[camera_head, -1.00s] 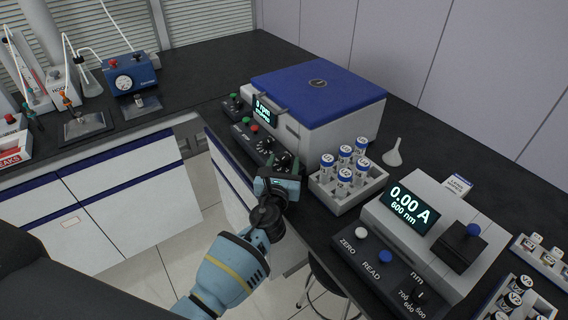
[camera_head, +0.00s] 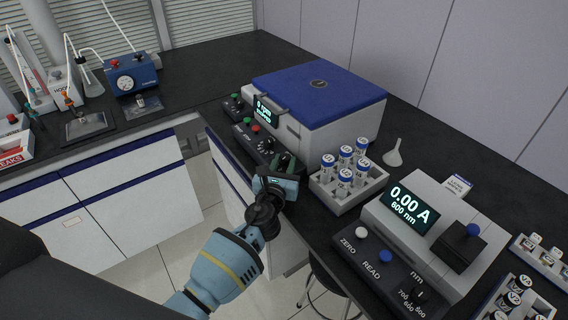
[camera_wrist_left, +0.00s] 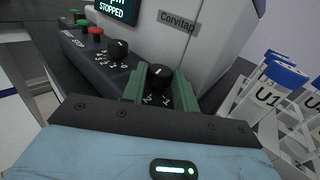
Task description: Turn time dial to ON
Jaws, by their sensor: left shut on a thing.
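The centrifuge (camera_head: 325,98) has a blue lid and a dark front control panel with two black dials. In the left wrist view, the right dial (camera_wrist_left: 160,73) sits between the green fingers of my left gripper (camera_wrist_left: 159,88), which is shut on it. The other dial (camera_wrist_left: 117,48) is free, to its left. In the head view my left gripper (camera_head: 283,164) is at the panel's right end. My right gripper is not in view.
The display (camera_wrist_left: 118,8) reads STOPPED. Red and green buttons (camera_wrist_left: 97,31) sit left of the dials. A white rack (camera_head: 335,203) of capped vials stands close right of my gripper. A photometer (camera_head: 445,215) stands further right, with a funnel (camera_head: 393,155) behind.

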